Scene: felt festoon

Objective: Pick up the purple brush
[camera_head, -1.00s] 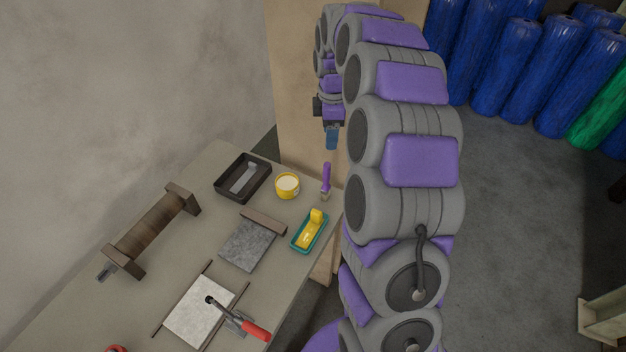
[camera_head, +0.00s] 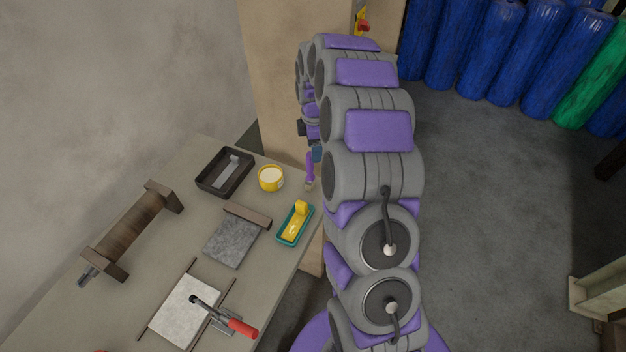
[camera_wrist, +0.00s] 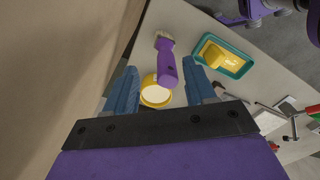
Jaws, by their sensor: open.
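The purple brush (camera_head: 310,167) lies near the right edge of the table (camera_head: 270,262) in the head view, partly overlapped by my gripper. In the wrist view the purple brush (camera_wrist: 166,65) shows its thick purple handle pointing toward me and its pale bristle end farther off. My gripper (camera_wrist: 162,88) is open, with one blue finger on each side of the brush handle and nothing held. In the head view my gripper (camera_head: 316,153) is a small blue shape at the brush's upper end. I cannot tell whether the fingers touch the brush.
A yellow tub (camera_head: 271,178) stands close left of the brush. A teal tray with a yellow block (camera_head: 281,238) lies below it. A black tray (camera_head: 205,186), a roller stand (camera_head: 128,232) and a red-handled clamp (camera_head: 240,327) are farther left. A wall post (camera_head: 270,110) rises behind.

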